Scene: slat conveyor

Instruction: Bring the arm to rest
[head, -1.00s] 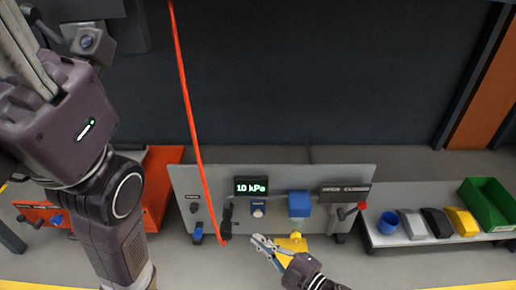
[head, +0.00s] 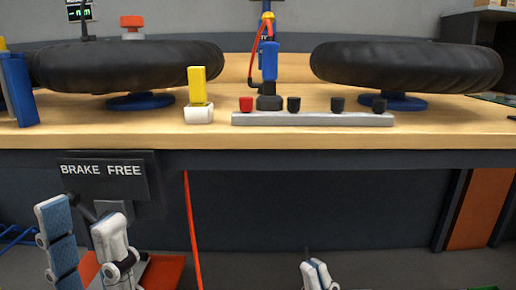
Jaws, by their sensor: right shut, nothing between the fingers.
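My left gripper (head: 86,240) is at the lower left, below and in front of the BRAKE FREE sign. Its two fingers point up and stand apart, with a blue textured pad showing on one, and I see nothing between them. My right gripper (head: 317,274) shows only at its tip, at the bottom edge right of centre. It is shut and empty, with its fingertips pointing up, well below the bench edge. The rest of both arms is out of view.
A wooden bench (head: 450,129) spans the view. It carries two black tyres (head: 130,66) (head: 405,65) on blue stands, a yellow block (head: 197,86) and a grey bar (head: 313,119) with knobs. A red hose (head: 192,230) hangs between my grippers. The BRAKE FREE sign (head: 104,180) is at left.

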